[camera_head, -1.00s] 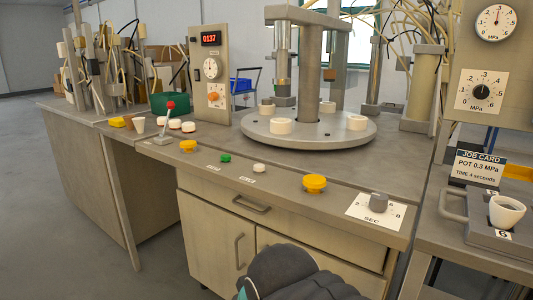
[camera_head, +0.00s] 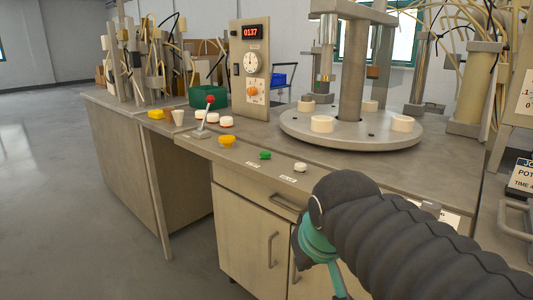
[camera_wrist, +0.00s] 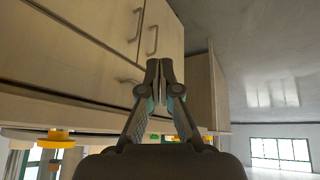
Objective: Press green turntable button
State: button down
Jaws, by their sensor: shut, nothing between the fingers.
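The green button (camera_head: 265,155) sits on the bench's front edge, left of a white button (camera_head: 300,167) and in front of the round grey turntable (camera_head: 350,133). A small green button also shows low in the upside-down wrist view (camera_wrist: 155,138). My gripper (camera_wrist: 160,68) is shut and empty, its fingertips close together against the view of the cabinet doors. It is apart from the green button. In the head view my dark arm reaches up from the bottom right, front of the cabinet, and hides the fingertips and part of the bench edge.
A yellow button (camera_head: 227,141) and a red-knobbed lever (camera_head: 209,101) stand left of the green button. White round pieces (camera_head: 321,124) sit on the turntable. A panel with a red display (camera_head: 250,62) stands behind. The cabinet (camera_head: 236,217) is below. Open floor lies at left.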

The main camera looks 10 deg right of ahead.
jog(key=w+r+n+t, duration=0.1)
jog(key=w+r, duration=0.5)
jog(key=w, duration=0.5)
jog(key=w+r+n+t+h, duration=0.1)
jog(key=w+r+n, duration=0.1)
jog(key=w+r, duration=0.5)
jog(key=w+r+n, duration=0.2)
jog(key=w+r, duration=0.5)
jog(key=w, duration=0.8)
jog(key=shift+w+a+t+h, duration=0.25)
jog(key=shift+a+t+h, duration=0.05)
jog(key=shift+t, duration=0.1)
jog(key=shift+f, duration=0.1)
jog(key=b, duration=0.2)
send_over(265, 153)
notch_tip(265, 153, down, 7)
jog(key=shift+f, duration=0.15)
jog(key=shift+f+b, duration=0.7)
jog(key=shift+s+f, duration=0.1)
jog(key=shift+f, duration=0.05)
jog(key=shift+f+b, duration=0.3)
